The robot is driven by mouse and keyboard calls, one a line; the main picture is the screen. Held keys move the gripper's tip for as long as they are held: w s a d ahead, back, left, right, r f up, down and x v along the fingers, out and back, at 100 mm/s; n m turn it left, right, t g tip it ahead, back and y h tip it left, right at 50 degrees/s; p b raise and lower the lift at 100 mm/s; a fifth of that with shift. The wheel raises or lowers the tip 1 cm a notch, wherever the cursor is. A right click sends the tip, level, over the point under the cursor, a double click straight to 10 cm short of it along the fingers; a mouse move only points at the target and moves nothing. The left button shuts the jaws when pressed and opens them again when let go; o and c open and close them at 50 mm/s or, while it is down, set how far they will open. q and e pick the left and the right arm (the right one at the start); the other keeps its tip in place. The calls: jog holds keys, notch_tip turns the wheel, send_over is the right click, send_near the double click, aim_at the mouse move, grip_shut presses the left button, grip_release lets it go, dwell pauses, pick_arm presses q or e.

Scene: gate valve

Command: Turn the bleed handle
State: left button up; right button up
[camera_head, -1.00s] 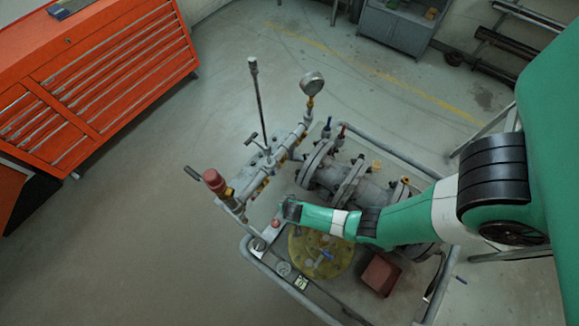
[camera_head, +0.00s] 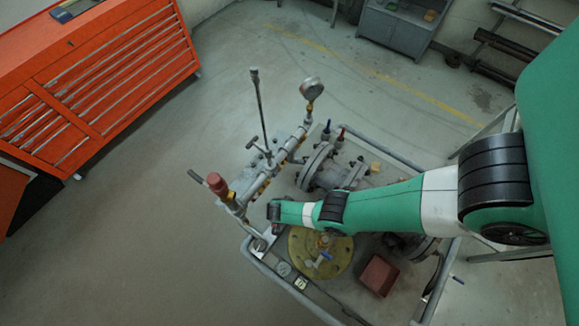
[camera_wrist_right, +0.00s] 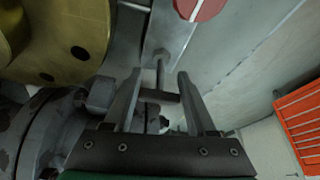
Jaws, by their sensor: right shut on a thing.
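The bleed handle (camera_wrist_right: 160,96) appears to be the small dark T-shaped bar on a thin stem in the right wrist view. It lies crosswise between the fingers of my right gripper (camera_wrist_right: 160,104), which is shut on it. In the head view my right gripper (camera_head: 274,213) is at the near left end of the pipe assembly (camera_head: 322,172), left of the yellow flange (camera_head: 343,264). It hides the handle there. My left gripper is in neither view.
A red disc with a white line (camera_wrist_right: 199,8) is close above the handle in the right wrist view. A red cap (camera_head: 216,183) and a pressure gauge (camera_head: 312,88) rise from the pipework. A dark red block (camera_head: 378,275) lies on the skid. An orange tool cabinet (camera_head: 110,75) stands left, with clear floor between.

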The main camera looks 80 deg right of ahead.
dwell(0.3)
jog(key=o, duration=1.4)
jog(key=shift+c, duration=0.2)
jog(key=shift+r, duration=0.1)
jog(key=p+v, duration=1)
jog(key=v, duration=0.1)
jog(key=shift+r+p, duration=0.2)
jog(key=shift+p, duration=0.1)
jog(key=shift+w+a, duration=0.1)
jog(key=shift+a, duration=0.05)
